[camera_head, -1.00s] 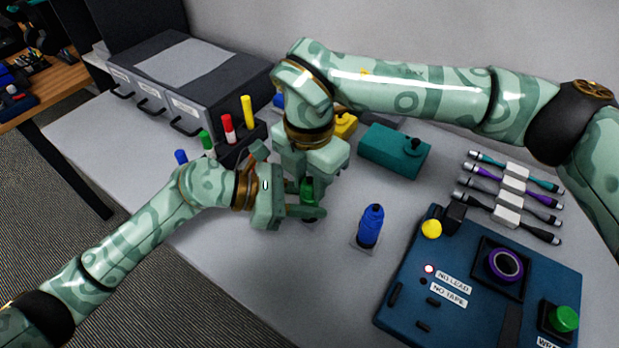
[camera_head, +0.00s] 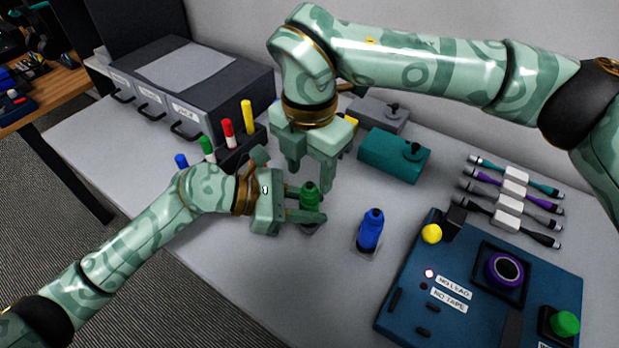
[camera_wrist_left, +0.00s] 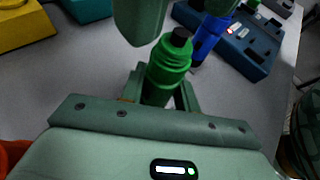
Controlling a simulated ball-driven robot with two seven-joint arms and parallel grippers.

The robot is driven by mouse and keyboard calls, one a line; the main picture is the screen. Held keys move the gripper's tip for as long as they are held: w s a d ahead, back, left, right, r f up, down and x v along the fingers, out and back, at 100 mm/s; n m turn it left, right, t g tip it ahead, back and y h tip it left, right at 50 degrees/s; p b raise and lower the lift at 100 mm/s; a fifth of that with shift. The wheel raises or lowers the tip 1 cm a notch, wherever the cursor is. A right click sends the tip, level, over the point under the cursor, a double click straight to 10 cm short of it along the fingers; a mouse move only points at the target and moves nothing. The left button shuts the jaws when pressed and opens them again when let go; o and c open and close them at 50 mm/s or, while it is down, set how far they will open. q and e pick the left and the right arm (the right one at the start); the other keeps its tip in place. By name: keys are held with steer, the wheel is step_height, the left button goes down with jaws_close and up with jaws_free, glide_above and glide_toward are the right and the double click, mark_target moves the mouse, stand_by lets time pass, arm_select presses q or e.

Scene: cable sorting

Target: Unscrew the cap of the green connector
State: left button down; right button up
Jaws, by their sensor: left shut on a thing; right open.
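The green connector (camera_head: 309,196) stands upright on the table. In the left wrist view the connector (camera_wrist_left: 163,74) shows a stepped green body with a dark tip on top. My left gripper (camera_head: 308,211) is shut around its lower body from the left. My right gripper (camera_head: 311,176) points down just above and behind the connector, open and empty. One of its fingers (camera_wrist_left: 142,18) shows at the top of the left wrist view. I cannot tell where the cap's lower edge is.
A blue connector (camera_head: 370,231) stands close on the right, before a blue test box (camera_head: 440,325). A marker rack (camera_head: 240,150), grey drawers (camera_head: 165,100) and a teal box (camera_head: 392,157) stand behind. Cables (camera_head: 515,190) lie at right. Clear table lies in front.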

arm_select(q)
steer(key=c, duration=1)
jaws_free()
steer(key=shift+o, duration=0.2)
